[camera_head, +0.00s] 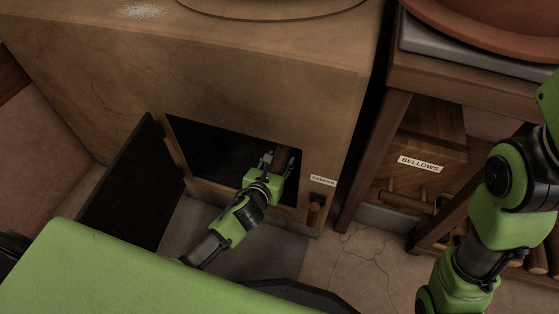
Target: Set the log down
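The log (283,154) is a short brown piece, seen inside the dark firebox opening (215,155) of a clay oven. Only part of it shows, between the fingers of my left gripper (278,164). The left gripper reaches into the right side of the opening and appears closed around the log. Whether the log touches the firebox floor is hidden in the dark. My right arm shows at the right edge, but its gripper is out of view.
The firebox door (132,190) stands open to the left. A damper handle (315,210) is close on the right of the opening, under a label (323,181). A wooden bellows (420,140) sits under a bench further right. Several logs (540,258) lie at the lower right.

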